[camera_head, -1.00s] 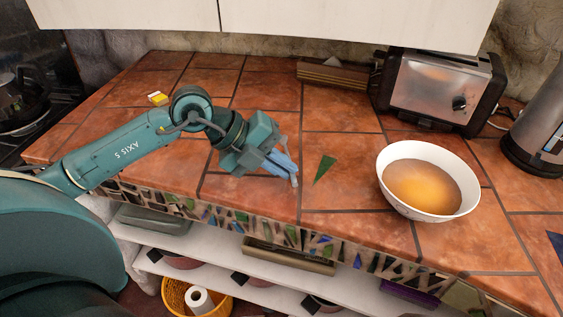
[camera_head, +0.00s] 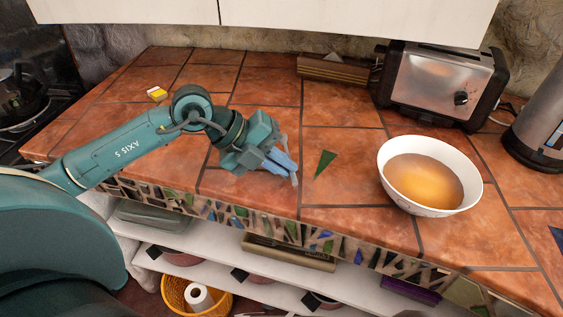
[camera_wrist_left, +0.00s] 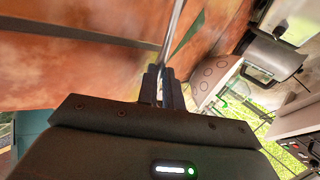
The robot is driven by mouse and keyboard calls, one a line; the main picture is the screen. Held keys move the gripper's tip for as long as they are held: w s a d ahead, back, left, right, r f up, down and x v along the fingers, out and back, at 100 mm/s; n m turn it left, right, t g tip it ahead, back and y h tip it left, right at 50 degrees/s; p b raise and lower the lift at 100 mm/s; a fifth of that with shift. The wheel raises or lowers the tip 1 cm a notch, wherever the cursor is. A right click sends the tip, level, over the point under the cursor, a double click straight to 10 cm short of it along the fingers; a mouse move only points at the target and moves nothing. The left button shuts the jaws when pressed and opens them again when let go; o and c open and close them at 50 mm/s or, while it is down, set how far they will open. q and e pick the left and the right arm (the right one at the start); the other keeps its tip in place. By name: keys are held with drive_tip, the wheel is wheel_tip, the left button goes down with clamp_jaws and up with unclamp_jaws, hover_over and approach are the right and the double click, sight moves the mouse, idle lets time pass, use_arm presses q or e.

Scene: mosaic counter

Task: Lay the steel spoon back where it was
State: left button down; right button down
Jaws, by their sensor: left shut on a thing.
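My left gripper (camera_head: 286,164) is low over the front part of the tiled counter, near its mosaic edge. It is shut on the steel spoon (camera_head: 294,179), of which only a small part shows at the fingertips in the head view. In the left wrist view the spoon (camera_wrist_left: 174,38) is a thin, shiny strip running up from between the dark fingers (camera_wrist_left: 161,82). Its far end is out of that view. I cannot tell whether the spoon touches the counter. My right gripper is not in view.
A green triangular inlay (camera_head: 324,163) lies just right of the gripper. A white bowl of amber liquid (camera_head: 473,190) stands further right. A toaster (camera_head: 440,85) and kettle (camera_head: 540,130) are behind. A yellow-and-white item (camera_head: 157,93) is at the back left. The tiles around the gripper are clear.

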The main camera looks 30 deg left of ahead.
use_arm(q)
drive_tip(key=shift+f, duration=0.3)
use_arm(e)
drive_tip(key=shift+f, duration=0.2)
use_arm(q)
drive_tip(key=c, duration=1.5)
unclamp_jaws()
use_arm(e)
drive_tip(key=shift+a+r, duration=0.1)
use_arm(q)
drive_tip(key=b+v, duration=0.3)
drive_tip(key=v, duration=1)
drive_tip(key=shift+r+b, duration=0.2)
drive_tip(key=shift+b, duration=0.2)
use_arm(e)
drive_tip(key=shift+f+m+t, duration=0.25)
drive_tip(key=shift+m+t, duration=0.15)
